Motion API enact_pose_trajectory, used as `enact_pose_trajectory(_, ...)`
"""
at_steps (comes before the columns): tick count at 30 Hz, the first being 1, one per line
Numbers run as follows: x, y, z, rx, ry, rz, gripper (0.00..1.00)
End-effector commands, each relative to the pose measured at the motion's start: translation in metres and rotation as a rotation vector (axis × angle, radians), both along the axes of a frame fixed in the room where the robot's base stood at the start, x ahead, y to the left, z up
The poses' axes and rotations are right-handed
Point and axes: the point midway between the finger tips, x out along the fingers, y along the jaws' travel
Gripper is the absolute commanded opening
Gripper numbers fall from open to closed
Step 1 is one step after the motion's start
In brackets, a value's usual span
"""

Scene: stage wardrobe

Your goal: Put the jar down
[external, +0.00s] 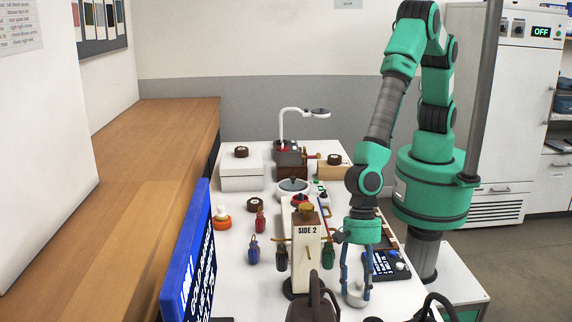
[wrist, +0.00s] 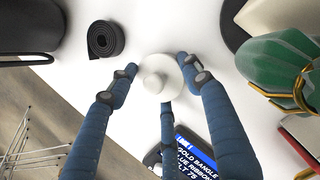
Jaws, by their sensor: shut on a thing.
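The small white jar (external: 356,291) has a round lid with a knob and is upright near the front right of the white table (external: 235,285). My gripper (external: 356,297) points straight down, with its blue fingers shut around the jar. In the wrist view, the jar (wrist: 155,80) sits between the fingertips of my gripper (wrist: 158,84), seen from above. The white table surface shows close beneath it. I cannot tell whether its base touches the table.
A dark screen device (external: 385,264) lies right of the jar. The "SIDE 2" post (external: 307,258) with coloured hanging items stands to the left. A dark brown vessel (external: 313,304) is at the front. A rolled black strip (wrist: 105,39) lies near the jar in the wrist view.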

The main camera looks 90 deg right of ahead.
Motion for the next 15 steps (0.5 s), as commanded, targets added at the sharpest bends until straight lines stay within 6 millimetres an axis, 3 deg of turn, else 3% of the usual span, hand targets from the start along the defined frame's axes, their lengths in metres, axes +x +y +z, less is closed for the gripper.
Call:
enact_pose_trajectory(1, 0.0001, 0.0001, -0.0011, 0.0, 0.0, 0.0, 0.0)
enact_pose_trajectory(2, -0.0001, -0.0002, -0.0019, -0.001, 0.0, 0.0, 0.51)
enact_pose_trajectory(4, -0.0001, -0.0001, -0.0016, 0.0, 0.0, 0.0, 0.65)
enact_pose_trajectory(5, -0.0001, -0.0001, -0.0016, 0.0, 0.0, 0.0, 0.69)
enact_pose_trajectory(15, 0.0, -0.0001, -0.0007, 0.0, 0.0, 0.0, 0.69)
